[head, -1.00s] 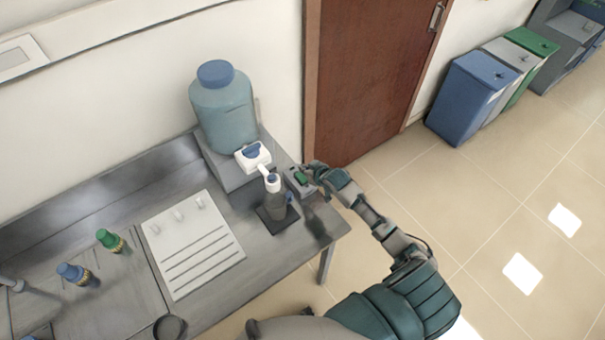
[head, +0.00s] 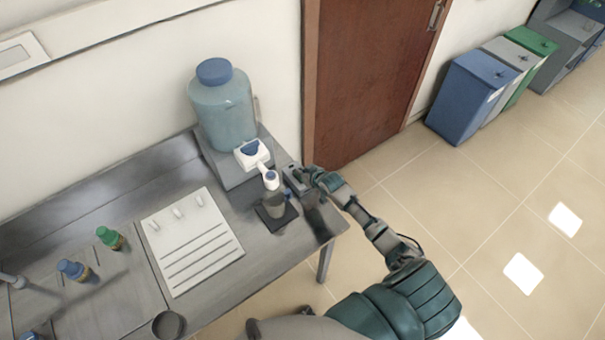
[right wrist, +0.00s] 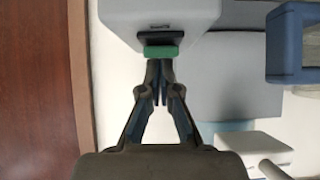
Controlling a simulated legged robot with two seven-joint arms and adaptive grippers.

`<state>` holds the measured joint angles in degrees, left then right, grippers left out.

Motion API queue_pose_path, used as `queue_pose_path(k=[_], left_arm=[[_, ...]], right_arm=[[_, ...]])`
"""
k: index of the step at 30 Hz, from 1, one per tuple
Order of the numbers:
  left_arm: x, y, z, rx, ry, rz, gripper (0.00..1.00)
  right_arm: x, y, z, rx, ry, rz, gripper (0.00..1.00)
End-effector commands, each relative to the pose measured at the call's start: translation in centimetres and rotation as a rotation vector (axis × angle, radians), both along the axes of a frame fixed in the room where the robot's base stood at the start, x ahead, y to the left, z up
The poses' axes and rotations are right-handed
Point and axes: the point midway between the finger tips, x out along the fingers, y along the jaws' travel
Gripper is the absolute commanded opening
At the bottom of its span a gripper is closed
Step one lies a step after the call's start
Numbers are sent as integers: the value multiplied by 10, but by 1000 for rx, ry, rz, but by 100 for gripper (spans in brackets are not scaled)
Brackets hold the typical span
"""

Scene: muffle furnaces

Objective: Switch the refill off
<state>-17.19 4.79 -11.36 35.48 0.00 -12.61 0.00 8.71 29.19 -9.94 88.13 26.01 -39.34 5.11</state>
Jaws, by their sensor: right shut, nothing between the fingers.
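A small grey switch box (head: 293,184) stands at the right end of the bench, beside the bottle under the dispenser tap. My right gripper (head: 309,174) is shut and empty at its right side. In the right wrist view the fingertips (right wrist: 160,66) are together right at the green rocker (right wrist: 160,51) in its black frame on the light box face. They look to be touching it or very close; I cannot tell which. In the head view no green shows on the box now. A large blue-capped tank (head: 222,110) with a white tap (head: 252,154) stands behind. My left gripper is not seen.
The grey bottle (head: 273,197) on a dark pad (head: 277,218) stands close left of the switch box.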

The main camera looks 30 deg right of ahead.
Motion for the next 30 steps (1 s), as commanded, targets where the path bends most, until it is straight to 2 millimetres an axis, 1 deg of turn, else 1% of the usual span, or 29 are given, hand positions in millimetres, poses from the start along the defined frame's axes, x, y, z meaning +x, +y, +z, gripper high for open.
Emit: queue_pose_path(k=[7,15,25,28,30], left_arm=[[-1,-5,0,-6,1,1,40],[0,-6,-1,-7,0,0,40],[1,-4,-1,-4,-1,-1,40],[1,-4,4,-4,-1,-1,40],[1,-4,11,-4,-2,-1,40]], right_arm=[[4,1,1,-1,0,0,0],[15,2,4,-1,0,0,0],[17,1,4,-1,0,-1,0],[17,1,9,-1,0,-1,0],[18,1,17,-1,0,-1,0]])
